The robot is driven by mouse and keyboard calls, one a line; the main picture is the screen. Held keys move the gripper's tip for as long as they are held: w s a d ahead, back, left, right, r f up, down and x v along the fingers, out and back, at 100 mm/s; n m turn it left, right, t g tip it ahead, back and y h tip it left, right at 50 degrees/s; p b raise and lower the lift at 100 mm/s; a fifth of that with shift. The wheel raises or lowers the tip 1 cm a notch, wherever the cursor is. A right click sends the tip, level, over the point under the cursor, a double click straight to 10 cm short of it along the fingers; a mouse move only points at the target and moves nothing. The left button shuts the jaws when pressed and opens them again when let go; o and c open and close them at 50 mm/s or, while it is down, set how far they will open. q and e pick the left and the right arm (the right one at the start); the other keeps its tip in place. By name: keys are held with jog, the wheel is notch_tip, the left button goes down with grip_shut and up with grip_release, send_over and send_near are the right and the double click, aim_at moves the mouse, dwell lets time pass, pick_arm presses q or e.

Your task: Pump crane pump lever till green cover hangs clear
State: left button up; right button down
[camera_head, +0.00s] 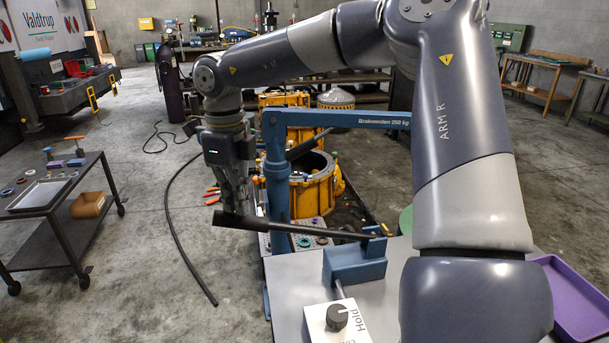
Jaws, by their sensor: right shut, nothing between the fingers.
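The blue crane (278,165) stands in the middle, its boom reaching right until my right arm hides it. Its black pump lever (290,229) runs nearly level, from a grip at the left to a blue bracket at the right. My right gripper (234,208) points down at the lever's left grip end. It is shut with nothing held; I cannot tell whether it touches the lever. A sliver of a green round thing (405,220), perhaps the green cover, shows beside my arm. The rest of it is hidden, so I cannot tell whether it hangs. My left gripper is out of view.
A yellow housing (314,186) stands open behind the crane. A grey surface in front carries a white box with a Hold knob (337,317). A purple tray (572,298) lies at the right. A dark cart (63,207) stands left, with a hose (170,215) on the floor between.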

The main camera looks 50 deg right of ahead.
pick_arm(q)
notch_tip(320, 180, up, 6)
jog(key=p, duration=0.6)
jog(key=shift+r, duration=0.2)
pick_arm(e)
jog(key=s+d+r, duration=0.2)
jog(key=d+r, duration=0.1)
jog(key=r, duration=0.6)
jog(key=shift+s+d, duration=0.2)
jog(key=shift+s, duration=0.2)
